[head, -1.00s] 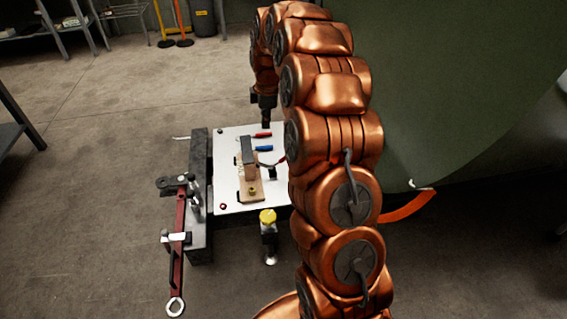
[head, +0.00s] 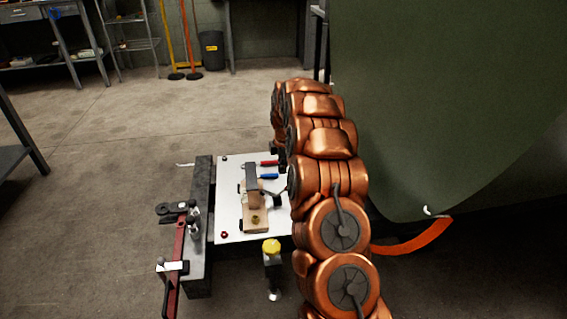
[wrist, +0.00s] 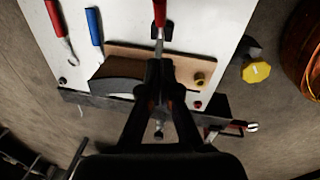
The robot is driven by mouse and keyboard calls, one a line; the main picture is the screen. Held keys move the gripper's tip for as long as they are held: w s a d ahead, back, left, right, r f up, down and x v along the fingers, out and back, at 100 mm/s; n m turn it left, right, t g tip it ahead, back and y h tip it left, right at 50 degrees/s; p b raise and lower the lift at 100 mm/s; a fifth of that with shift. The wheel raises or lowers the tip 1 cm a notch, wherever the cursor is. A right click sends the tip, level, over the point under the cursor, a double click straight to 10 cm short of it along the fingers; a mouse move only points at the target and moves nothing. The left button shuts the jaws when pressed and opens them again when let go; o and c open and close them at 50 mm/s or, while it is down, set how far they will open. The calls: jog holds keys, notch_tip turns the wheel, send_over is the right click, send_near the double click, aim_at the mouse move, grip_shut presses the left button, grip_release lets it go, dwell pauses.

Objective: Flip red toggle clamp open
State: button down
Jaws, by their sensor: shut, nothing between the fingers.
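A red-handled clamp (wrist: 160,14) shows at the top middle of the wrist view, its metal arm running down toward my fingers. My gripper (wrist: 161,68) is shut, with its fingertips together over the lower end of that metal arm. I cannot tell whether they touch it. In the head view, the clamp's dark metal part (head: 277,197) stands right of a wooden block (head: 256,219) on the white board (head: 229,215). The clamp's handle and my gripper are hidden behind my copper arm there.
Red-handled (wrist: 56,18) and blue-handled (wrist: 93,26) tools lie on the board. A red bar clamp (head: 179,242) sits at the board's left dark edge beam (head: 201,238). A yellow-topped post (head: 271,249) stands in front. A green curved panel (head: 450,100) fills the right.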

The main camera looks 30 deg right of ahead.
jog(key=b, duration=0.2)
send_over(285, 188)
jog(key=f, duration=0.5)
jog(key=shift+s+f, duration=0.35)
jog(key=shift+s, duration=0.05)
jog(key=shift+s+d+f, duration=0.1)
jog(key=shift+d+f, duration=0.3)
jog(key=shift+d, duration=0.2)
